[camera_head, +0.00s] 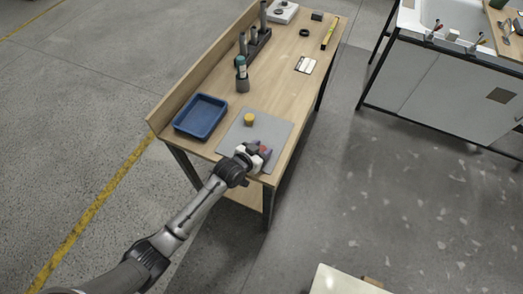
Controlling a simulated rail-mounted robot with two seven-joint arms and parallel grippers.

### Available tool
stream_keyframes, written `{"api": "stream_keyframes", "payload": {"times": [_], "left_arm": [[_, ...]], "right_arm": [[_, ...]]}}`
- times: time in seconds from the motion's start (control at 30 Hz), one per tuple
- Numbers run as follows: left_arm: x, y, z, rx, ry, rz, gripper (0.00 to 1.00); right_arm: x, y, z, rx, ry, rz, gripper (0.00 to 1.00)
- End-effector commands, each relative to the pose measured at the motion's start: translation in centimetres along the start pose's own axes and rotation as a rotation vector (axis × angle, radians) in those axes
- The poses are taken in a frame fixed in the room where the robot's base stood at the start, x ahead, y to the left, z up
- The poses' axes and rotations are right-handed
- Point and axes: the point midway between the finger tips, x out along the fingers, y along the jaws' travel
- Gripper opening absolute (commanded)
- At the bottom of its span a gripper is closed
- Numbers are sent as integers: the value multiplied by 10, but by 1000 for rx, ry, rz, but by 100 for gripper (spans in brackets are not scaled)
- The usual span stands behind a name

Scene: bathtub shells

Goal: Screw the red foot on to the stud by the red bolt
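My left gripper (259,154) is over the near part of a grey mat (228,138) on the wooden workbench. A small red piece (266,149), probably the red foot, shows right at its fingers, partly hidden by them. Whether the fingers are closed on it cannot be told at this size. A yellow foot (249,119) sits on the mat a little farther back. A white tub shell (450,14) stands on a grey-panelled frame at the upper right. Small fittings show along its near edge, but I cannot pick out the red bolt or its stud. My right gripper is out of view.
A blue tray (201,116) lies left of the mat. A teal-topped bottle (241,68), a dark rack (256,43), a white card (305,65) and a yellow level (330,33) are farther along the bench. Open floor (400,190) separates bench and tub. A pale surface (338,281) shows at the bottom.

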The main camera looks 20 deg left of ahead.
Motion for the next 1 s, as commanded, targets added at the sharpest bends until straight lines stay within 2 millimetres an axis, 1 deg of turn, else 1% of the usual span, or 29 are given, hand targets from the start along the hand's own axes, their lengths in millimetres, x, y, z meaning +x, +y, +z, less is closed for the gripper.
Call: {"api": "stream_keyframes", "payload": {"times": [0.03, 0.27, 0.3, 0.53, 0.67, 0.77, 0.93, 1.0], "left_arm": [[0, 0, 0, 0, 0, 0, 40], [0, 0, 0, 0, 0, 0, 18], [0, 0, 0, 0, 0, 0, 17], [-1, 0, -1, 0, 0, 0, 17], [-3, 0, -8, 0, 1, 0, 17], [-7, 0, -18, 0, 3, 0, 17], [-18, 1, -44, 1, 3, 1, 17], [-19, 16, -48, -3, 2, 4, 17]], "right_arm": [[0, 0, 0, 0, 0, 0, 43], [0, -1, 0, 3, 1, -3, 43], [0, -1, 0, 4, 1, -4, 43], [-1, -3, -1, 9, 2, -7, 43], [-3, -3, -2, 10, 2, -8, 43], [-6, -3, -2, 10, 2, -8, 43], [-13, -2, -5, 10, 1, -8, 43], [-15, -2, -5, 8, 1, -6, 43]]}}
